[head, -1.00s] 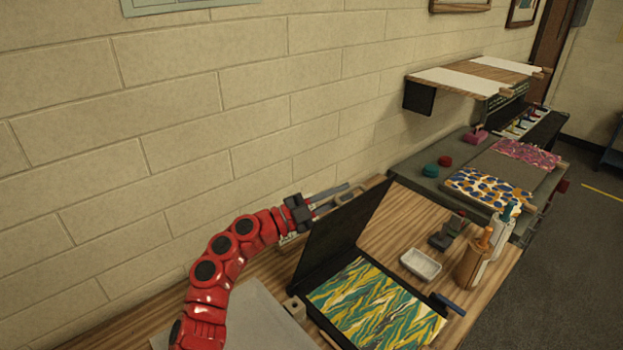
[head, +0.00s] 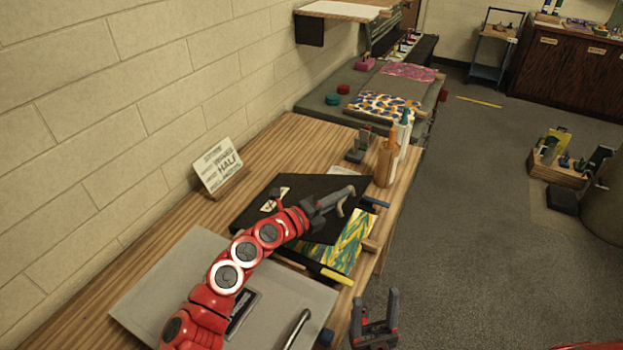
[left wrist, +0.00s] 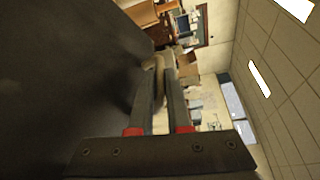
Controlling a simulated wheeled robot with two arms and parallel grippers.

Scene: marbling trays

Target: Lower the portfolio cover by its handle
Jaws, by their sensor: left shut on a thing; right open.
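The portfolio's black cover (head: 258,212) is swung partly over a yellow-and-green marbled sheet (head: 348,248), whose right part still shows. In the left wrist view the cover's dark face (left wrist: 60,80) fills the left side. My left gripper (head: 340,200) is at the cover's free edge, shut on the tan loop handle (left wrist: 154,78), which sits between the fingers in the left wrist view. In the head view my arm hides part of the cover. My right gripper (head: 376,325) is open and empty, low at the table's front edge.
A lettered sign (head: 219,168) stands by the wall behind the cover. Bottles (head: 386,160) and a dark stand (head: 359,146) are beyond the portfolio. A grey board (head: 170,290) lies left of it. Floor to the right is mostly clear.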

